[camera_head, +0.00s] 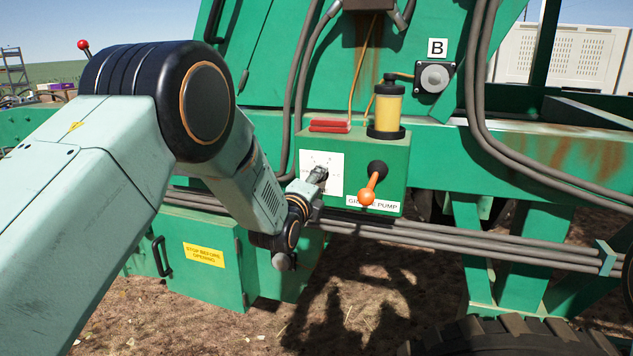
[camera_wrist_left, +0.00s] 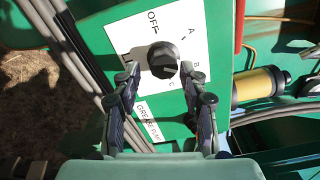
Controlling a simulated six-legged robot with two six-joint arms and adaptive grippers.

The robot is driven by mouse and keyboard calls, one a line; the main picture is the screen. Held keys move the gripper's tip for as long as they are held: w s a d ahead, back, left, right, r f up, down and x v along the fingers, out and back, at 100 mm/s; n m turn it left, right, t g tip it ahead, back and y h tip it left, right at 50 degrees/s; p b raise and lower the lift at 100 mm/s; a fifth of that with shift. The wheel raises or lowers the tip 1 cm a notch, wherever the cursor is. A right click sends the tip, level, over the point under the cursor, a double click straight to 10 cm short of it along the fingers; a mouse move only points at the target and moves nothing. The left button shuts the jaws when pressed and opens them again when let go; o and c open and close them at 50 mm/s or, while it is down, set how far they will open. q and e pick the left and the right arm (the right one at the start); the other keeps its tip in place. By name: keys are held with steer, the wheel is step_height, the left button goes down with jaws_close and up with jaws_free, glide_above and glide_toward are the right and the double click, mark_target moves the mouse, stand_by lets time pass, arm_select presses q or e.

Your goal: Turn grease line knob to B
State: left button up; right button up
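The grease line knob (camera_wrist_left: 163,57) is black and round, on a white plate (camera_wrist_left: 112,28) marked OFF, A, B and C in the left wrist view. I cannot tell which mark it points to. My left gripper (camera_wrist_left: 160,72) is open, with one finger on each side of the knob at its lower edge. Gaps show between fingertips and knob. In the head view the left gripper (camera_head: 318,176) is in front of the white plate (camera_head: 335,160) on the green pump box (camera_head: 385,152) and hides the knob. My right gripper is out of view.
An orange-tipped lever (camera_head: 367,195) sticks out right of the plate. A yellow grease reservoir (camera_head: 387,108) and red bars (camera_head: 330,125) are on top of the box. A grey round fitting (camera_head: 434,78) sits under a B sign (camera_head: 437,47). Grey hoses (camera_head: 450,237) run below the box.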

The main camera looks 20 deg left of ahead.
arm_select(q)
steer(key=shift+o, duration=0.5)
steer(key=shift+r, duration=0.15)
steer(key=shift+w, duration=0.15)
steer(key=shift+a, duration=0.1)
steer(key=s, duration=1.2)
steer(key=shift+a, duration=0.2)
